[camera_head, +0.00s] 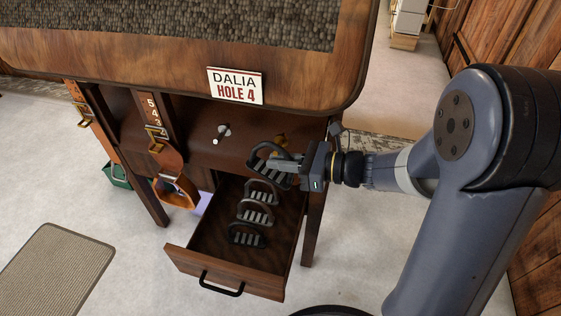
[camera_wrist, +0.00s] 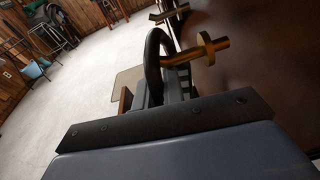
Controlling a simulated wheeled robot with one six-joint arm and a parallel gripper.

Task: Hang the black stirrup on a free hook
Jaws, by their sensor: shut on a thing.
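My gripper (camera_head: 280,163) is shut on a black stirrup (camera_head: 261,152) with a grey tread, held above the back of the open drawer, close to the dark wooden front. In the wrist view the stirrup (camera_wrist: 152,62) shows nearly edge-on. A brass hook (camera_wrist: 205,50) with a round collar lies right beside it; I cannot tell whether its end is inside the loop. In the head view this brass hook (camera_head: 281,139) is partly hidden behind the stirrup and gripper. A silver peg (camera_head: 223,131) to its left is bare.
The open drawer (camera_head: 181,255) holds several more black stirrups (camera_head: 256,214). A brown stirrup (camera_head: 176,192) hangs by a strap from the post at left. A sign (camera_head: 235,86) reads "DALIA HOLE 4".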

